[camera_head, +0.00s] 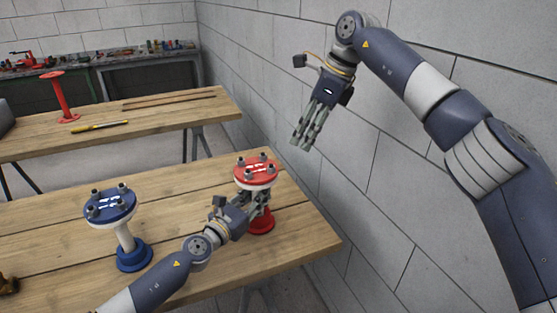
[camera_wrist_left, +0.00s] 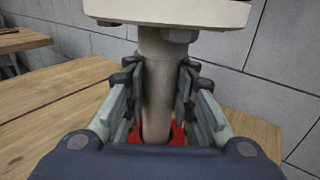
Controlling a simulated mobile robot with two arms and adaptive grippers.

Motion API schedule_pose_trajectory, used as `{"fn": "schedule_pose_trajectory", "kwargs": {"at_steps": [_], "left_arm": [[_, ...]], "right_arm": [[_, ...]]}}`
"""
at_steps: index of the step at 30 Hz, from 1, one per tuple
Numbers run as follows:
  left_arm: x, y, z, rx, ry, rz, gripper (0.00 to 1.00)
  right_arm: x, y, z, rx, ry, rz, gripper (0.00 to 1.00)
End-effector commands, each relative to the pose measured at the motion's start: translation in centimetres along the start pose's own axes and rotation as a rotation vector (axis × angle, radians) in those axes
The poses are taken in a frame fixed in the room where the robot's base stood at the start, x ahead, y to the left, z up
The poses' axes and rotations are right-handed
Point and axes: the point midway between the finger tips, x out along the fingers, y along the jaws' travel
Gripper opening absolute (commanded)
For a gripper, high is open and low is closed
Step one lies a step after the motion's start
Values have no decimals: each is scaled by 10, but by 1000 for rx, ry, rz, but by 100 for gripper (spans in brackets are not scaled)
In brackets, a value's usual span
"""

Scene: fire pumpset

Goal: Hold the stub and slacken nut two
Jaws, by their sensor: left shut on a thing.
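A stub with a red top flange (camera_head: 256,171), several dark bolts or nuts on it and a red base (camera_head: 261,222) stands upright near the right end of the front table. My left gripper (camera_head: 262,200) is shut around its post. In the left wrist view, the fingers press on both sides of the grey post (camera_wrist_left: 157,85), under a pale flange (camera_wrist_left: 170,12) with a nut (camera_wrist_left: 180,35) on its underside. My right gripper (camera_head: 303,140) hangs in the air above and right of the stub, fingers down and apart from it. Which nut is number two cannot be told.
A similar blue stub (camera_head: 111,205) stands left on the same table (camera_head: 190,190). Another table behind (camera_head: 160,115) bears a red stand (camera_head: 61,97) and a yellow tool (camera_head: 100,126). A block wall (camera_head: 400,190) runs close along the right.

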Motion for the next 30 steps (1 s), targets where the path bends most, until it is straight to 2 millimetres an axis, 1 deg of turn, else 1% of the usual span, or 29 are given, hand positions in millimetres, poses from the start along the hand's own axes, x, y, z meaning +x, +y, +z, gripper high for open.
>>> {"fn": "schedule_pose_trajectory", "kwargs": {"at_steps": [1, 3, 6, 9, 12, 14, 17, 24, 27, 30], "left_arm": [[0, 0, 0, 0, 0, 1, 0], [0, 1, 0, 0, 0, 1, 0], [0, 1, 0, 1, 0, 1, 0], [0, 1, 0, 0, 0, 1, 0], [0, 1, 0, 0, 0, 1, 0], [0, 1, 0, 0, 0, 1, 0], [0, 1, 0, 0, 0, 1, 0], [0, 1, 0, 0, 0, 1, 0], [0, 1, 0, 1, 0, 1, 0], [0, 1, 0, 1, 0, 1, 0]], "right_arm": [[-4, 5, 8, 27, -3, -15, 36], [-9, 11, 17, 69, -7, -31, 36], [-14, 17, 26, 114, -12, -50, 36], [-16, 21, 31, 143, -16, -59, 36], [-11, 22, 33, 153, -17, -62, 36], [-4, 22, 33, 155, -17, -61, 36], [13, 21, 33, 155, -16, -59, 36], [62, 18, 34, 154, -17, -59, 36], [78, 17, 34, 154, -17, -59, 36], [91, 16, 34, 153, -17, -60, 36]]}}
